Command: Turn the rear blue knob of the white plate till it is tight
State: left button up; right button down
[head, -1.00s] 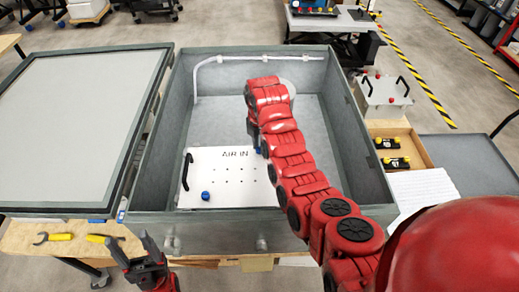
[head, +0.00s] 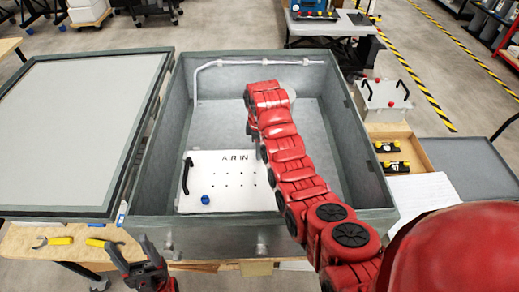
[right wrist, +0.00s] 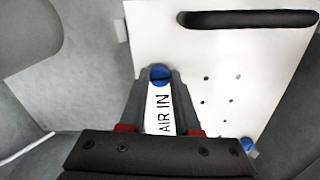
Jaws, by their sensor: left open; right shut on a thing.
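The white plate (head: 230,168), lettered AIR IN, lies in the grey open box; the right wrist view shows it too (right wrist: 210,55). My right gripper (right wrist: 160,78) is shut on the rear blue knob (right wrist: 160,71), with one finger on each side. In the head view my right arm hides this knob and the plate's right part. The front blue knob (head: 205,199) stands free near the plate's front left; it also shows in the right wrist view (right wrist: 247,143). My left gripper (head: 134,262) is open and empty, outside the box's front left corner.
A black handle (head: 187,174) stands on the plate's left side; another (right wrist: 248,19) shows in the right wrist view. The box's walls (head: 355,150) surround the plate. A white pipe (head: 255,62) runs inside the box. The lid (head: 80,125) lies at the left.

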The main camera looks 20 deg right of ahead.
jog(key=m, duration=0.7)
jog(key=shift+w+r, duration=0.1)
jog(key=m, duration=0.6)
jog(key=shift+m, duration=0.4)
jog(key=m, duration=1.3)
jog(key=shift+w+r+m, duration=0.1)
jog(key=shift+m, duration=0.2)
jog(key=m, duration=1.3)
jog(key=shift+r+m, duration=0.1)
jog(key=shift+m, duration=0.2)
jog(key=m, duration=0.3)
jog(key=shift+m, duration=0.3)
jog(key=m+b, duration=0.1)
jog(key=m, duration=0.1)
jog(key=shift+m, duration=0.3)
jog(key=shift+f+m+b, duration=0.2)
jog(key=shift+m+b, duration=0.2)
jog(key=shift+b, duration=0.35)
jog(key=shift+a+m+b, duration=0.2)
jog(key=shift+m+b, duration=0.2)
jog(key=shift+b, duration=0.15)
jog(key=shift+d+m+b, duration=0.15)
jog(key=shift+m+b, duration=0.45)
jog(key=shift+b, duration=0.2)
